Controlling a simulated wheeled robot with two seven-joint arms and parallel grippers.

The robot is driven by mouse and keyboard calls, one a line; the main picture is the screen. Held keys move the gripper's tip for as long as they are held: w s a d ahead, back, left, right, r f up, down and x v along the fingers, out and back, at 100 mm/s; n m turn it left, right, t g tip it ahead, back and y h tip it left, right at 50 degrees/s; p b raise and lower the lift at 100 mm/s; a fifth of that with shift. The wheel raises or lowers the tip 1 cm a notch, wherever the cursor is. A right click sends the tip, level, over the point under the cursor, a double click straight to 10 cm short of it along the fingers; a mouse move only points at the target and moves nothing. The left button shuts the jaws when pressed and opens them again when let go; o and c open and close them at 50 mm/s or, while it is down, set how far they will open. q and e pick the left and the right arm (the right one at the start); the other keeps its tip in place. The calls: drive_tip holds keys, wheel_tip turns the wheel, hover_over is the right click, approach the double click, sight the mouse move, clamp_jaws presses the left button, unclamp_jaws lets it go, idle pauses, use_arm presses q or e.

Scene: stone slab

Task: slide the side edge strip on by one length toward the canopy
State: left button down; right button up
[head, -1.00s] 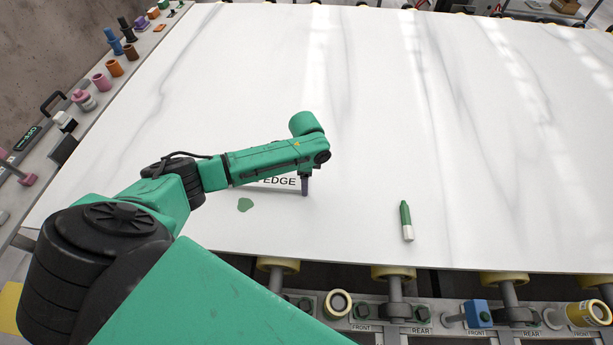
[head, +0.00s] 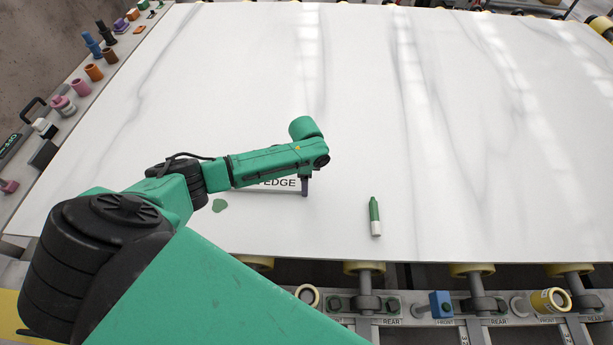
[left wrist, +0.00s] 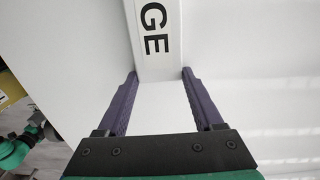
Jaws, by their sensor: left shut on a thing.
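The side edge strip (head: 281,184) is a flat white bar with black lettering ending in "EDGE". It lies on the white slab near its front, left of the middle. My left gripper (head: 304,187) points down at the strip's right end and is shut on it. In the left wrist view the strip (left wrist: 154,18) runs away between the two dark purple fingers (left wrist: 159,74), its near end between their tips. My green arm hides most of the strip's left part in the head view. My right gripper is not in view. I cannot make out a canopy.
The white veined slab (head: 440,130) has a green-and-white crayon-like stick (head: 375,216) right of the gripper. Rollers (head: 366,268) and a labelled rail run along the front edge. Small coloured pieces stand along the left ledge.

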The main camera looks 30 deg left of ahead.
use_arm(q)
unclamp_jaws()
drive_tip(key=shift+a, duration=0.1)
drive_tip(key=shift+r, duration=0.15)
wheel_tip(320, 180, up, 14)
drive_tip(key=b, duration=0.1)
drive_tip(key=shift+r, duration=0.2)
